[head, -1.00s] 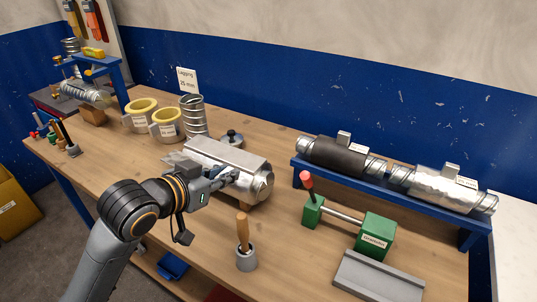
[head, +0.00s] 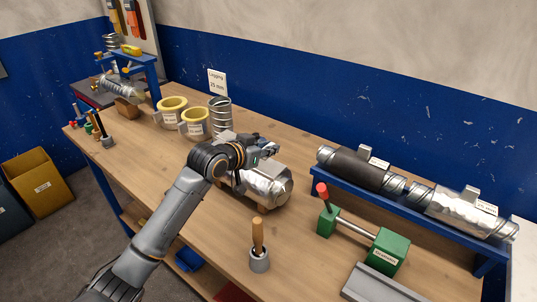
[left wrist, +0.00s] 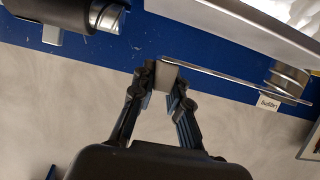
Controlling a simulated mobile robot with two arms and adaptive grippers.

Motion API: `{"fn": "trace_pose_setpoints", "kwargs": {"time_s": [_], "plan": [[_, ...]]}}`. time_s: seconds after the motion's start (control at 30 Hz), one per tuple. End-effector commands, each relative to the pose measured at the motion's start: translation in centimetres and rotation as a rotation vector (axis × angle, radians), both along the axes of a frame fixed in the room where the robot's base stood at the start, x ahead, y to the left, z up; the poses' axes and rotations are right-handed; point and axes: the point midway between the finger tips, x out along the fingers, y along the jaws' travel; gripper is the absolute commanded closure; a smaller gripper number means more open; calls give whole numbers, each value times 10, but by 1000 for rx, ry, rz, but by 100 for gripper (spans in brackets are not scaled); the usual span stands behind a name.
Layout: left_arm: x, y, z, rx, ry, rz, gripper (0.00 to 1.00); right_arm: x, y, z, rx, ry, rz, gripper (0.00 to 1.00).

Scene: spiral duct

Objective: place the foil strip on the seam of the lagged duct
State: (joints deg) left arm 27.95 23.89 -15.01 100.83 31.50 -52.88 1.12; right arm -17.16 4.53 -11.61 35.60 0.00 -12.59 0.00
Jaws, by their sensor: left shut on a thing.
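The foil-wrapped lagged duct (head: 265,184) lies on the workbench near the middle of the head view. My left arm partly hides it. My left gripper (head: 268,150) is above and behind the duct. In the left wrist view the gripper (left wrist: 166,76) is shut on a small grey block. A thin strip (left wrist: 235,80), seen nearly edge-on, runs right from this block and looks like the foil strip. In the head view the strip is mostly hidden, and I cannot tell whether it touches the duct. The seam is not clear. My right gripper is not in view.
A blue rack (head: 405,205) at the right holds a dark-lagged duct (head: 350,170) and a foil-lagged duct (head: 455,212). A green tool (head: 388,252) and a wooden-handled brush in a grey pot (head: 259,258) stand in front. Yellow-lined collars (head: 173,108) and a spiral duct (head: 221,116) stand behind.

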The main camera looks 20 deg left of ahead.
Motion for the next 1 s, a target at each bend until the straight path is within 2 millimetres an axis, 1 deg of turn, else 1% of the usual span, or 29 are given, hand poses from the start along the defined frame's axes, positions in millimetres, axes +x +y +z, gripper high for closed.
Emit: {"fn": "trace_pose_setpoints", "kwargs": {"time_s": [0.2,0.3,0.43,0.8,0.83,0.87,0.9,0.93,1.0], "plan": [[13,2,-15,-1,2,1,100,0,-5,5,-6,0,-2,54],[12,1,-29,-1,6,0,100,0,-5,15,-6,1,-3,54],[12,2,-43,-1,1,0,100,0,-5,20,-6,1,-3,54],[12,2,-49,0,0,0,100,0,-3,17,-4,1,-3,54],[12,2,-49,0,-1,0,83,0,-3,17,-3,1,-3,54],[12,2,-48,0,-1,0,77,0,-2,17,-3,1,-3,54],[12,2,-48,0,-1,0,69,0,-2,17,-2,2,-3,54],[12,2,-48,0,0,0,62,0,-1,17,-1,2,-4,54],[12,2,-48,0,0,0,62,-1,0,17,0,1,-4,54]]}}
